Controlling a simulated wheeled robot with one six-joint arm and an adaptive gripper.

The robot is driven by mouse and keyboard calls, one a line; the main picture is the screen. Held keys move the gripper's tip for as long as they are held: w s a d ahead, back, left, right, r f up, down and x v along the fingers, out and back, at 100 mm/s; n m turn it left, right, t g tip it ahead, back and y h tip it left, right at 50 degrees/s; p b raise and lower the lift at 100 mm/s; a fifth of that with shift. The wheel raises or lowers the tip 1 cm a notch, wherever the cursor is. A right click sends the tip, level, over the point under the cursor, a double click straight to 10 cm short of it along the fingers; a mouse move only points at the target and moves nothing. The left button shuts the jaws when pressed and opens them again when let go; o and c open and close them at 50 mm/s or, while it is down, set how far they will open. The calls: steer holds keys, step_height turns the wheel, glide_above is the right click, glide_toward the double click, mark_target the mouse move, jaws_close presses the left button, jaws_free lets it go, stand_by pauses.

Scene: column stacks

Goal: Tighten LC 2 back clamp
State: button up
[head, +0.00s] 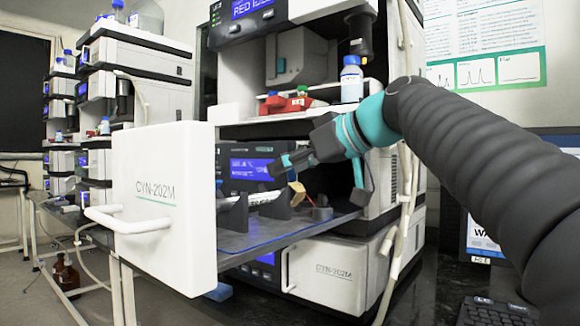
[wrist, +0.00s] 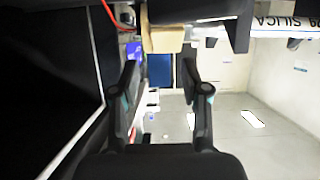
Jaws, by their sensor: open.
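A dark tray (head: 260,235) is pulled out behind the white CYN-202M drawer front (head: 160,195). A white column (head: 258,198) lies on it, held in dark clamps (head: 276,207). A tan block, seemingly the back clamp's knob or lever (head: 297,193), stands at the clamp nearer the instrument. My gripper (head: 286,163) is above and close to it. In the wrist view my gripper (wrist: 159,68) is open, with the tan block (wrist: 162,38) just beyond and between the fingertips, apparently untouched. The column there (wrist: 280,27) reads SILICA. I cannot read an LC 2 label.
A blue-capped bottle (head: 351,82) and red items (head: 285,104) stand on the shelf above the tray. A pale hose (head: 403,190) hangs right of the drawer. More instrument stacks (head: 130,80) stand at the left.

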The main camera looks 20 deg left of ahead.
jaws_close()
steer(key=shift+a+r+p, duration=0.1)
steer(key=shift+r+p, duration=0.05)
steer(key=shift+p, duration=0.35)
steer(key=shift+w+a+r+h+p, duration=0.15)
steer(key=shift+h+p, duration=0.25)
steer(key=shift+p, duration=0.65)
steer(key=g+h+p, duration=0.1)
steer(key=p, duration=0.3)
steer(key=shift+a+h, duration=0.4)
steer(key=shift+w+a+f+g+h+p, duration=0.25)
steer(key=shift+f+g+h+p, duration=0.15)
steer(key=shift+h+p, duration=0.25)
steer(key=shift+w+a+f+g+h, duration=0.15)
steer(key=shift+f+g+h, duration=0.1)
steer(key=shift+h, duration=0.35)
steer(key=shift+s+a+f+g+h, duration=0.15)
steer(key=shift+f+h, duration=0.1)
steer(key=shift+h, duration=0.3)
steer(key=shift+w, duration=0.1)
